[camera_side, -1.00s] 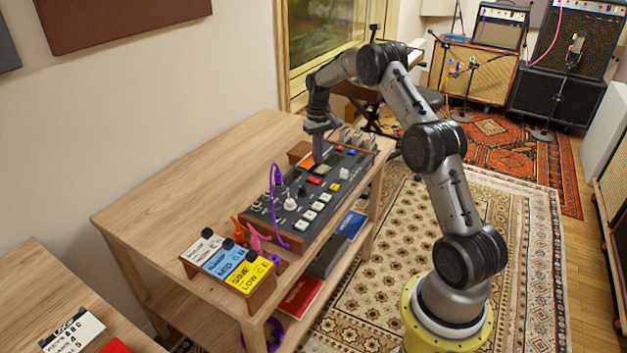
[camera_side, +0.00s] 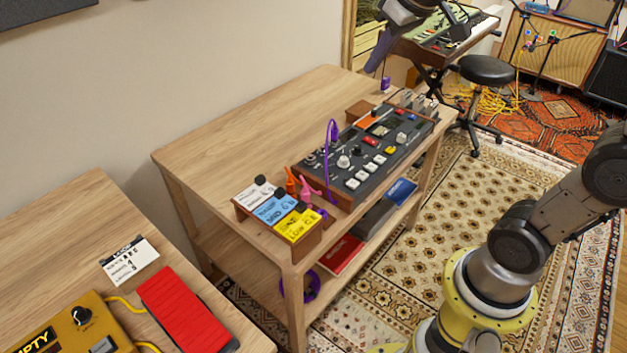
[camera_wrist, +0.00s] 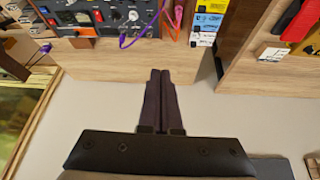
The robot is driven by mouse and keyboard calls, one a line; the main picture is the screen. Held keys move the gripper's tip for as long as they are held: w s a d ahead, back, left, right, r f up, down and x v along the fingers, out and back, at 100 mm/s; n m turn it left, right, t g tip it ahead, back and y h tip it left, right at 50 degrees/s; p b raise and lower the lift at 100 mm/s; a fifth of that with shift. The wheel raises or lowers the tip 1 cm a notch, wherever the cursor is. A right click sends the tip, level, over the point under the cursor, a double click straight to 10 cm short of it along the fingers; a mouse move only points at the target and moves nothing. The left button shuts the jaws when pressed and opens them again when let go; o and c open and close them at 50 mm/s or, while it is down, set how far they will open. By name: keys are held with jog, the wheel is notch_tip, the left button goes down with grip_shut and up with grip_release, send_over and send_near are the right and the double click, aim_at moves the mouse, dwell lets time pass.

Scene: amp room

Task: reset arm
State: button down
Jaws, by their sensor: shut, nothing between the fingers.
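My gripper (camera_side: 371,69) is near the top of the side view, raised behind the wooden table, with its upper part cut by the picture edge. In the wrist view its two dark purple fingers (camera_wrist: 160,74) lie together, shut and empty, in front of the pale wall. The control panel (camera_side: 383,148) with knobs and coloured buttons sits on the table, apart from my gripper. The panel also shows at the top left of the wrist view (camera_wrist: 75,18).
A purple cable (camera_side: 332,150) arches over the panel's left part. White, blue and yellow labelled blocks (camera_side: 277,208) stand beside it. A red pedal (camera_side: 180,308) lies on the nearer table. A keyboard (camera_side: 450,40) stands behind. The table's left part is clear.

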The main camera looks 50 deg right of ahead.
jog(key=s+a+f, duration=0.2)
jog(key=s+f, duration=0.2)
jog(key=s, duration=0.4)
jog(key=s+a+f+n, duration=0.1)
jog(key=s+a+f, duration=0.2)
jog(key=s+f, duration=0.2)
jog(key=s, duration=0.3)
jog(key=shift+s+f+y, duration=0.25)
jog(key=shift+s+y, duration=0.05)
jog(key=shift+y, duration=0.1)
